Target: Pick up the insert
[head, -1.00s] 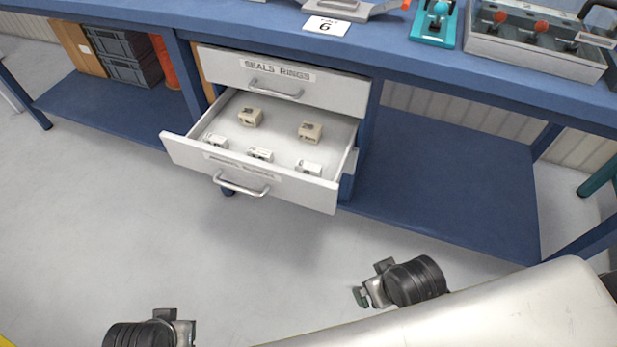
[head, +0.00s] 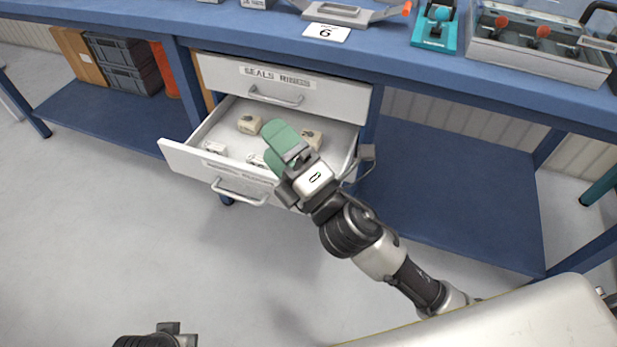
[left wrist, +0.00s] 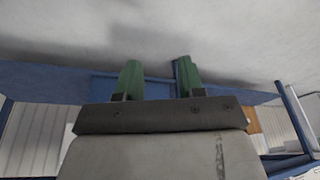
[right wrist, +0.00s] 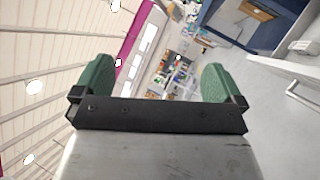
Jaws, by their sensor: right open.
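Several small block-like inserts lie in the open drawer (head: 230,188) in the head view. Two beige ones, a left one (head: 249,124) and a right one (head: 313,138), sit towards the back. Two whiter ones, one at the left (head: 214,147) and one in the middle (head: 257,160), sit nearer the front. My right gripper (head: 276,148) is over the drawer, open and empty, partly covering the middle white insert and hiding the front right area. Its green fingers stand wide apart in the right wrist view (right wrist: 158,80). My left gripper (left wrist: 158,78) is open and empty, away from the drawer.
A closed drawer labelled for seals and rings (head: 285,80) is directly above the open one. The blue workbench (head: 420,65) overhangs both, with a teal device (head: 435,27) and a grey box (head: 540,45) on top. The floor in front is clear.

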